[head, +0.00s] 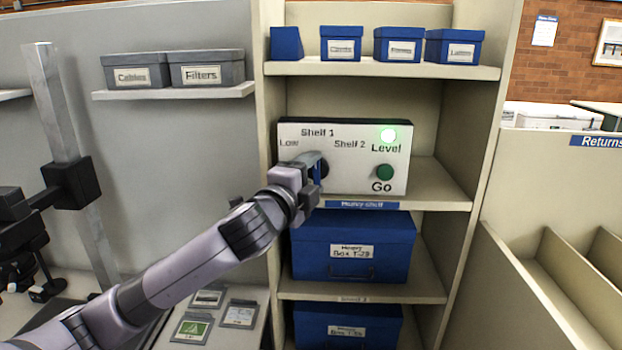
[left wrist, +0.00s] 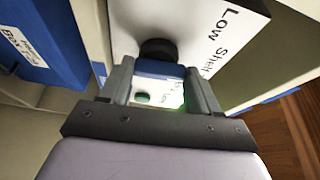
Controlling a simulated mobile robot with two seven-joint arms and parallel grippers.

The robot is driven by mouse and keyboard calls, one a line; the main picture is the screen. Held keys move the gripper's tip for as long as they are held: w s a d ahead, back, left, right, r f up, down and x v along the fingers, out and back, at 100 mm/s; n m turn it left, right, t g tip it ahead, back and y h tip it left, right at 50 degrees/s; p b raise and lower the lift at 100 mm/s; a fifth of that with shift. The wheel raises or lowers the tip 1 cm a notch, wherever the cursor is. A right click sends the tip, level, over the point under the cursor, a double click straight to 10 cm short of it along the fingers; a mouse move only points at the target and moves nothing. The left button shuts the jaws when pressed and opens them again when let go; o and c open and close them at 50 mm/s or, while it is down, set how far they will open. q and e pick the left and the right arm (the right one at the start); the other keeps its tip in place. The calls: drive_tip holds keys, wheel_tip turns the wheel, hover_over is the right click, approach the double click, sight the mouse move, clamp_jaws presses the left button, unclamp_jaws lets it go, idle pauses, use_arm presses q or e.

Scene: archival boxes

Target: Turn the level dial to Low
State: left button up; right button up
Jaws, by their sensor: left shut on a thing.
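The white control panel (head: 350,181) stands on the middle shelf, with the labels Low, Shelf 1 and Shelf 2 around the dial. In the left wrist view the level dial (left wrist: 158,49) shows a black round base and a blue grip bar (left wrist: 160,69). My left gripper (head: 314,166) is at the panel's lower left, its fingers shut on the dial's blue bar; it also shows in the left wrist view (left wrist: 160,85). The gripper covers most of the dial in the head view, so I cannot tell which label it points to. My right gripper is not in view.
A lit green lamp (head: 388,135) is above Level, and a dark green Go button (head: 384,172) sits to the dial's right. Blue boxes stand on the shelves above and below, including a heavy box (head: 390,245). The shelf's left upright (head: 268,120) is close to my left arm.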

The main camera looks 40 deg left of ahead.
use_arm(q)
drive_tip(key=n+b, duration=0.1)
drive_tip(key=n, duration=0.1)
drive_tip(key=f+n+t+y+b, duration=0.1)
drive_tip(key=n+b, duration=0.1)
drive_tip(key=shift+b, duration=0.3)
drive_tip(key=n+t+y+b, duration=0.1)
drive_tip(key=n+b, duration=0.1)
drive_tip(key=n, duration=0.1)
drive_tip(key=shift+n+b, duration=0.3)
drive_tip(key=shift+n, duration=0.1)
drive_tip(key=shift+d+n+t+y+b, duration=0.1)
drive_tip(key=shift+n+t+y+b, duration=0.2)
drive_tip(key=shift+n+y+b, duration=0.7)
drive_tip(key=shift+n+h, duration=0.3)
drive_tip(key=shift+n, duration=0.2)
drive_tip(key=o, duration=1.1)
drive_tip(key=shift+r, duration=0.1)
drive_tip(key=shift+c, duration=0.2)
drive_tip(key=v, duration=0.7)
drive_tip(key=shift+b, duration=0.35)
